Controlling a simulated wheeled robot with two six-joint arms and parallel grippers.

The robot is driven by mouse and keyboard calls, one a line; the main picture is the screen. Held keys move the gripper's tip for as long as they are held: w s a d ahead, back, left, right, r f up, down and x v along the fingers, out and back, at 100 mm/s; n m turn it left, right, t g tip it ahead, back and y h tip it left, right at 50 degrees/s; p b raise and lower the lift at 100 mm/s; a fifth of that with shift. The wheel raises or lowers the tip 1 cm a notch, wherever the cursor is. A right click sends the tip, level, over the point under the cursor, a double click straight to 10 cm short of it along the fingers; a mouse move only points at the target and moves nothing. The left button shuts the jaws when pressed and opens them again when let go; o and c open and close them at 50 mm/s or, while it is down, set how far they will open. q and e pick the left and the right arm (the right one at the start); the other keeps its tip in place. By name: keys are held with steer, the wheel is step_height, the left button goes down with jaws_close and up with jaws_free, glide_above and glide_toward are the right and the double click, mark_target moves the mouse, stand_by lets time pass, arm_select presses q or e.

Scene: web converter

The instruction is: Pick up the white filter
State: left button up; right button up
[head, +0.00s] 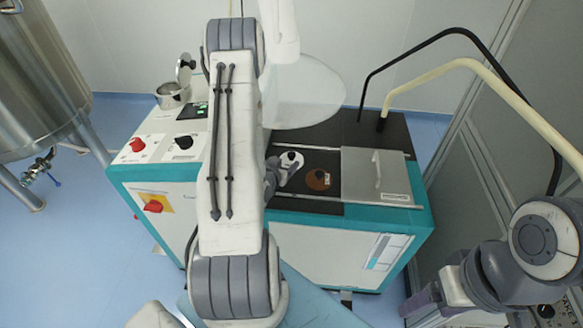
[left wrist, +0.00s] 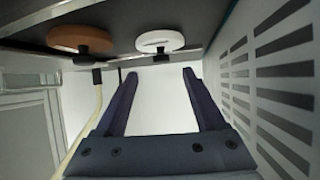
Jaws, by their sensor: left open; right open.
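The white filter (head: 291,163) is a round white disc with a dark knob, lying on the dark top of the machine. In the left wrist view the white filter (left wrist: 160,40) appears at the top, upside down, with its knob toward my fingers. My left gripper (head: 277,176) is at the left edge of the white filter in the head view, and my arm hides part of that area. In the left wrist view my left gripper (left wrist: 160,72) is open, with nothing between its fingers, and the knob lines up with the gap. My right gripper (head: 420,302) is open at the lower right, far from the filter.
A brown filter (head: 318,180) with a dark knob lies right of the white one. A cream hose (head: 480,70) and a black hose (head: 415,48) arch over the right side. A steel tank (head: 40,85) stands left.

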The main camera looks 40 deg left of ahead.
mark_target(291, 154)
arm_select(q)
steer(key=w+f+b, duration=0.1)
steer(key=b, duration=0.2)
steer(key=shift+w+a+f+b, duration=0.1)
steer(key=shift+a+b, duration=0.1)
steer(key=shift+b, duration=0.1)
steer(key=shift+w+b, duration=0.15)
steer(key=shift+b, duration=0.55)
steer(key=shift+w+a, duration=0.25)
steer(key=shift+w, duration=0.2)
steer(key=p+x, duration=0.1)
steer(key=x, duration=0.3)
steer(key=shift+w+a, duration=0.15)
jaws_close()
